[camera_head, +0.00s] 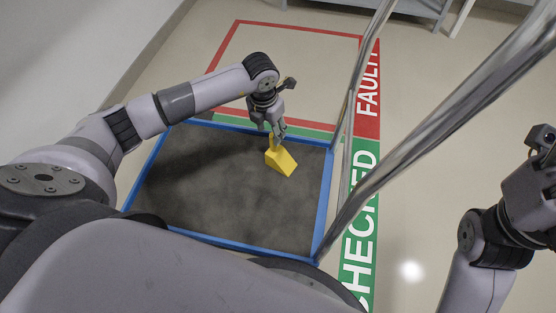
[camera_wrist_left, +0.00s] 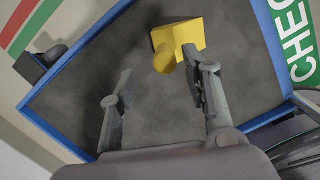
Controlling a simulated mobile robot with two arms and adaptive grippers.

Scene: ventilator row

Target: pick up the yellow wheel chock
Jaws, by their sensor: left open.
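The yellow wheel chock (camera_head: 281,161) sits on the dark grey surface of a blue-rimmed platform (camera_head: 330,196) in the head view. In the left wrist view the chock (camera_wrist_left: 178,40) lies beyond the fingertips, nearer the right finger, with a rounded yellow part facing me. My left gripper (camera_head: 277,132) is open just above the chock, fingers pointing down. In the left wrist view the left gripper (camera_wrist_left: 160,85) has its fingers apart with nothing between them. Whether a finger touches the chock is unclear. My right gripper is only partly seen at the right edge; its fingertips are out of frame.
Shiny metal rails (camera_head: 440,125) rise along the platform's right side. A green CHECKED strip (camera_head: 360,215) and a red FAULTY strip (camera_head: 368,90) mark the floor. A wall (camera_head: 110,45) stands at the left. The rest of the platform is bare.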

